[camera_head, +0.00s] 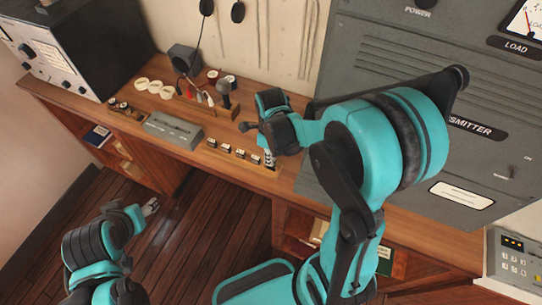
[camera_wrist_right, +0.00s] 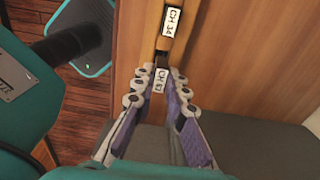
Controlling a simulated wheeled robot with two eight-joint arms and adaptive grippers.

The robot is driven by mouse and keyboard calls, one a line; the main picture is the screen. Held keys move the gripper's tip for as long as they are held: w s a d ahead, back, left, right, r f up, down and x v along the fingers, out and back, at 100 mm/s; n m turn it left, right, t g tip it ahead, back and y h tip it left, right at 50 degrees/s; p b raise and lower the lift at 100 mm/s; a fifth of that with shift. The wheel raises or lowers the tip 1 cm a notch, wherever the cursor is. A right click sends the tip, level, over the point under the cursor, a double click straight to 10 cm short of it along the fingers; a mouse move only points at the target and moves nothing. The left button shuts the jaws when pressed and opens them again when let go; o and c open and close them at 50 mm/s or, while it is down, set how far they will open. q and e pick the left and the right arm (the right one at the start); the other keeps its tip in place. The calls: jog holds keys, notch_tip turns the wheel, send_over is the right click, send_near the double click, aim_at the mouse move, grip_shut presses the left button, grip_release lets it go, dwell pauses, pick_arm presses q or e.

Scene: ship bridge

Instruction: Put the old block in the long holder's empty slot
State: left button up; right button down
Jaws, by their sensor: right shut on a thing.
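My right gripper (camera_head: 269,160) is at the right end of the long wooden holder (camera_head: 246,163) on the desk. In the right wrist view its fingers (camera_wrist_right: 158,85) are shut on a small block (camera_wrist_right: 160,80) with a white "CH" label; its number is hard to read. A dark gap lies between this block and a block labelled "CH 34" (camera_wrist_right: 170,22) in the holder. I cannot tell if the held block is seated or just above the holder. Several white-labelled blocks (camera_head: 226,148) stand in the holder. My left gripper (camera_head: 150,207) hangs over the floor, away from the desk.
A grey box (camera_head: 172,130) and a short wooden holder (camera_head: 126,110) stand left on the desk (camera_head: 205,156). The grey transmitter cabinet (camera_head: 400,55) rises close to my right arm.

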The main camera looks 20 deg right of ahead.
jog(key=shift+f+b, duration=1.6)
jog(key=shift+b, duration=0.1)
dwell(3.5)
jog(key=c, duration=1.5)
grip_release()
jog(key=shift+o, duration=0.2)
jog(key=shift+r, duration=0.1)
notch_tip(320, 180, up, 12)
jog(key=shift+f, duration=0.1)
jog(key=shift+s+a+f+n+b, duration=0.1)
jog(key=shift+s+f+n+b, duration=0.1)
jog(key=shift+n, duration=0.25)
jog(key=shift+s+a+f+n+b, duration=0.1)
jog(key=shift+s+n+b, duration=0.1)
jog(key=shift+n, duration=0.25)
jog(key=s+a+f+n+t+b, duration=0.1)
jog(key=s+f+n+t+b, duration=0.2)
jog(key=n, duration=1)
jog(key=s+a+f+n+t+b, duration=0.1)
jog(key=s+f+n+t+b, duration=0.2)
jog(key=n, duration=0.9)
jog(key=shift+s+a+f+n+t+b, duration=0.25)
jog(key=shift+s+a+n+t+b, duration=0.15)
jog(key=shift+s+t, duration=0.2)
